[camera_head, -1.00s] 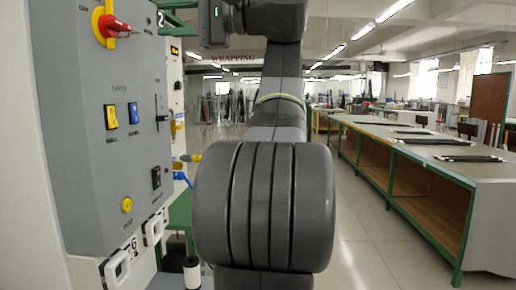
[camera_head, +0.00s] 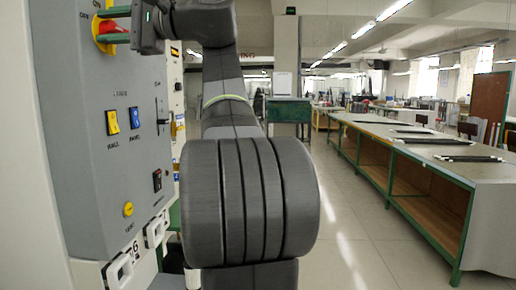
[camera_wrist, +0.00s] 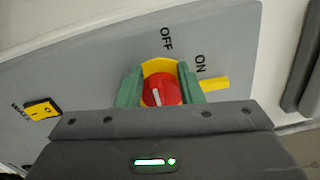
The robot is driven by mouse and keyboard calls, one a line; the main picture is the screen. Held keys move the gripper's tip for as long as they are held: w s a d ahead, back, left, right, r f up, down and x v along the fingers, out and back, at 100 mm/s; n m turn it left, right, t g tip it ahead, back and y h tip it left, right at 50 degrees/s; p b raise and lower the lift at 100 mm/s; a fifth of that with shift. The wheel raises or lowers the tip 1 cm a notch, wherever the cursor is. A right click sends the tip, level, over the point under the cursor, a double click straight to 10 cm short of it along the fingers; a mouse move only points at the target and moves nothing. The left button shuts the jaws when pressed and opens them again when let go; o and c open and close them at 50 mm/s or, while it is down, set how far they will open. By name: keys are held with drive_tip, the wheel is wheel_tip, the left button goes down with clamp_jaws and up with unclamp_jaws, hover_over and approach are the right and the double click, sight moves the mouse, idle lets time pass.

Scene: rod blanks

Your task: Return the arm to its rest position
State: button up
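The red rotary knob (camera_wrist: 162,90) sits on a yellow plate on the grey control panel (camera_wrist: 80,80), with OFF and ON printed beside it. Its white mark points roughly toward OFF in the wrist view. My gripper (camera_wrist: 160,82) is at the knob, with one green finger on each side of it. The fingers stand apart; contact with the knob is not clear. In the head view my gripper (camera_head: 116,25) reaches left to the panel's upper part, and the knob (camera_head: 106,27) is partly hidden between the fingers.
The panel also carries yellow and blue switches (camera_head: 123,119) and a yellow button (camera_head: 128,209). A long workbench (camera_head: 430,150) stands at the right. The aisle floor (camera_head: 350,220) between is clear. A green cabinet (camera_head: 289,110) stands farther back.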

drive_tip(key=shift+w+r+m+p, duration=0.1)
drive_tip(key=shift+r+m+p, duration=0.35)
drive_tip(key=shift+m+p, duration=0.65)
drive_tip(key=shift+m, duration=0.5)
drive_tip(key=shift+f, duration=0.1)
